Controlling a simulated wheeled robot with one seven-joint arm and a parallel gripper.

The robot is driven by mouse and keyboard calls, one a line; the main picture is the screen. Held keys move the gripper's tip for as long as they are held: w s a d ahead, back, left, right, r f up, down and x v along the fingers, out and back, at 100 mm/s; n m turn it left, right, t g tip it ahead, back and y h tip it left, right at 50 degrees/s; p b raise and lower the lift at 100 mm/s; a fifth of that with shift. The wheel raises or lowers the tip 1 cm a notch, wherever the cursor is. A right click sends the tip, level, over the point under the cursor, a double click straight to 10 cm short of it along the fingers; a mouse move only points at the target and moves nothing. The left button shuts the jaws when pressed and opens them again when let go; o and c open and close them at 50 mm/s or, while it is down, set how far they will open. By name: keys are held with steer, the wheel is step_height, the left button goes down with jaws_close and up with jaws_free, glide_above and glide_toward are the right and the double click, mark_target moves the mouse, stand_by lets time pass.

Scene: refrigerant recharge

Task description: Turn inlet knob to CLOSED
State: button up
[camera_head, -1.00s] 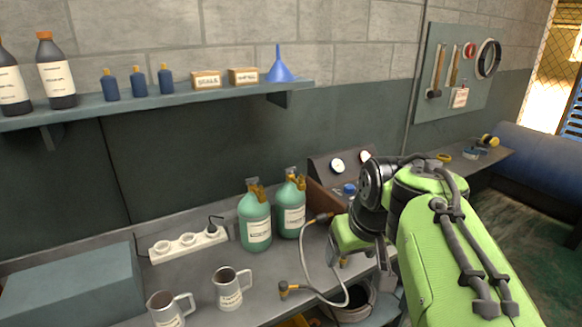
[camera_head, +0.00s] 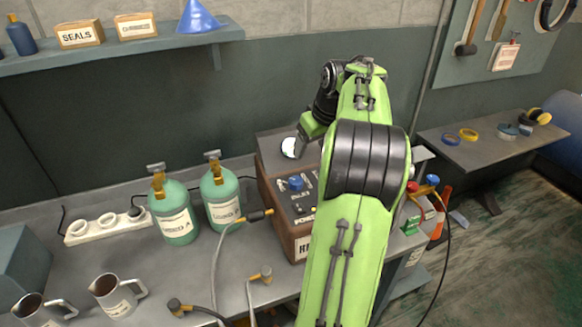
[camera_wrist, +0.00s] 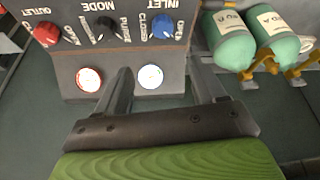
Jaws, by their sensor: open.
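The blue inlet knob (camera_wrist: 163,27) sits on the machine's grey panel, between OPEN and CLOSED labels that appear upside down in the wrist view. I cannot tell clearly which label its pointer faces. The knob also shows in the head view (camera_head: 295,183), on top of the machine's front panel. My gripper (camera_wrist: 160,68) is open and empty. Its two fingers reach toward the panel on either side of the right gauge (camera_wrist: 150,76), apart from the knob. In the head view my arm hides much of the machine.
A black MODE knob (camera_wrist: 107,28) and red OUTLET knob (camera_wrist: 47,34) share the panel. A second gauge (camera_wrist: 89,79) is beside the left finger. Two green bottles (camera_head: 173,215) (camera_head: 221,198) stand left of the machine. Hoses and two mugs (camera_head: 117,294) are on the bench.

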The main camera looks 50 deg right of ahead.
mark_target(295, 179)
steer(key=b+x, duration=0.1)
steer(key=x, duration=0.4)
steer(key=b+x, duration=0.2)
steer(key=x, duration=0.3)
steer(key=b+x, duration=0.1)
steer(key=x, duration=0.4)
steer(key=shift+w+a+f, duration=0.1)
steer(key=shift+a+f, duration=0.1)
steer(key=shift+a, duration=0.1)
steer(key=shift+r, duration=0.1)
steer(key=c, duration=1.1)
